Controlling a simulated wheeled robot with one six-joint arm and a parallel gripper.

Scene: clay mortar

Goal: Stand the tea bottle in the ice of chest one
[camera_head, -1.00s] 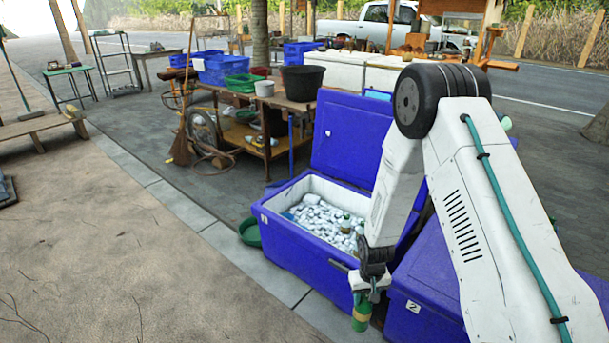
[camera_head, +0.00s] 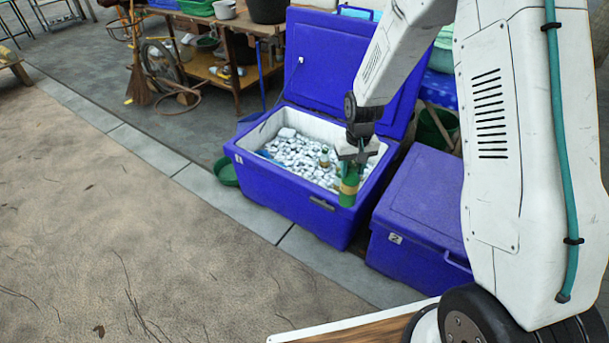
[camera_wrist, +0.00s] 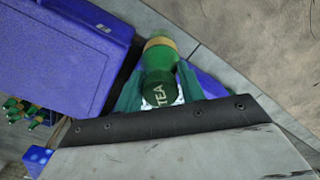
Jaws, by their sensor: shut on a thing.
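The green tea bottle (camera_head: 349,188) is held in my gripper (camera_head: 355,158).
A second blue chest (camera_head: 420,207), marked 2, stands shut at the right of chest one. A green basin (camera_head: 228,172) lies at the left of chest one. A wooden work table (camera_head: 236,50) stands behind. The pavement at the left is clear.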

